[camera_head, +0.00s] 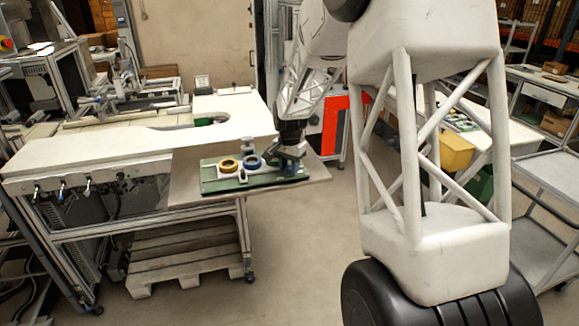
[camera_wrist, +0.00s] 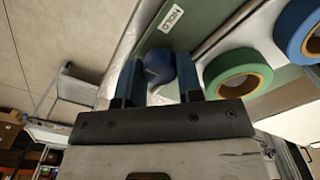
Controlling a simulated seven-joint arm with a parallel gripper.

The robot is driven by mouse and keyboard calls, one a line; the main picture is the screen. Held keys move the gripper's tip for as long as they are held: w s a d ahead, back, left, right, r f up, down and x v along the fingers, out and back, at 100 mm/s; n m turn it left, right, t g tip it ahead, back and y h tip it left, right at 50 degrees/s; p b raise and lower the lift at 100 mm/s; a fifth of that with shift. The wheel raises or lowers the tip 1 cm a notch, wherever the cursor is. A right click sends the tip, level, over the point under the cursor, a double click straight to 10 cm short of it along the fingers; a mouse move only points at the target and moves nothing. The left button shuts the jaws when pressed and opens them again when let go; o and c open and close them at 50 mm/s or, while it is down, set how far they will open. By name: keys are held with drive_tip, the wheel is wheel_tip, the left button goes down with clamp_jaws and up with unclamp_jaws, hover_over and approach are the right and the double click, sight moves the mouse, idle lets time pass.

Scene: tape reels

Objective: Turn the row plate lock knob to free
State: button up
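The knob (camera_wrist: 159,64) is dark blue and rounded. It shows between the two fingers of my gripper (camera_wrist: 160,72) in the wrist view and fills the gap, with both fingers seeming to touch its sides. A white label reading HOLD (camera_wrist: 173,18) lies just beyond the knob on the green plate. Which way the knob points is hidden by the fingers. In the head view my gripper (camera_head: 290,152) points down over the right end of the green row plate (camera_head: 222,188), and the knob cannot be made out there.
A green-looking reel (camera_wrist: 238,73) and a blue reel (camera_wrist: 302,32) lie right of my gripper in the wrist view. In the head view, a yellow reel (camera_head: 229,165) and the blue reel (camera_head: 253,162) sit left of it. The white bench top (camera_head: 120,145) beyond is mostly clear.

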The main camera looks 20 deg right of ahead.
drive_tip(key=c, duration=0.3)
drive_tip(key=shift+n, duration=0.5)
drive_tip(key=n, duration=0.2)
drive_tip(key=shift+n, duration=0.3)
drive_tip(key=n, duration=0.4)
drive_tip(key=shift+n, duration=0.3)
drive_tip(key=n, duration=0.4)
drive_tip(key=shift+n, duration=2.1)
